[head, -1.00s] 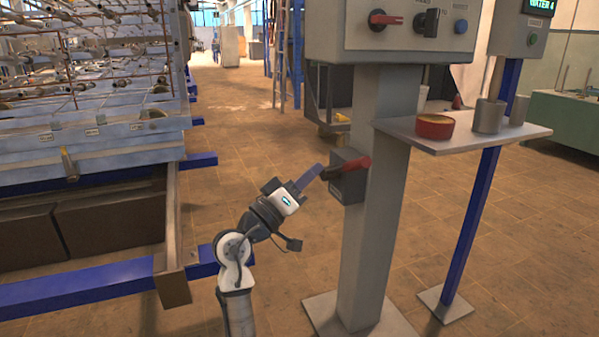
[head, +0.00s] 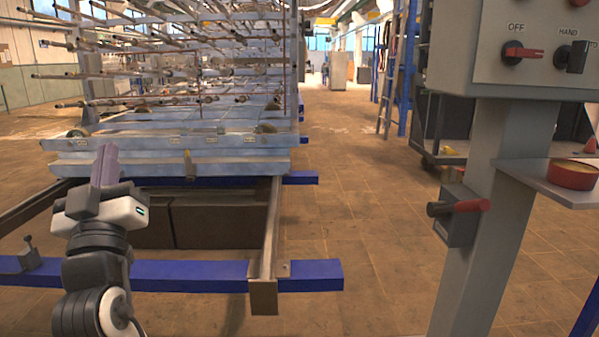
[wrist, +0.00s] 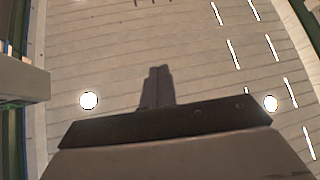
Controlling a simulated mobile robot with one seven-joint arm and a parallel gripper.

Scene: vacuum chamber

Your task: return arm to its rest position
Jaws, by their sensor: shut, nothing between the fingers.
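My gripper (head: 107,163) is at the left of the head view, pointing up, in front of the rack carriage. Its two fingers are together with nothing between them. In the wrist view the gripper (wrist: 158,75) shows as a dark closed pair of fingers against the ceiling. My arm rises from the bottom left edge of the head view.
A rack carriage (head: 180,160) with many rods stands on blue rails (head: 200,275) behind my arm. A shelf holds a red tin (head: 572,175). The middle floor is clear.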

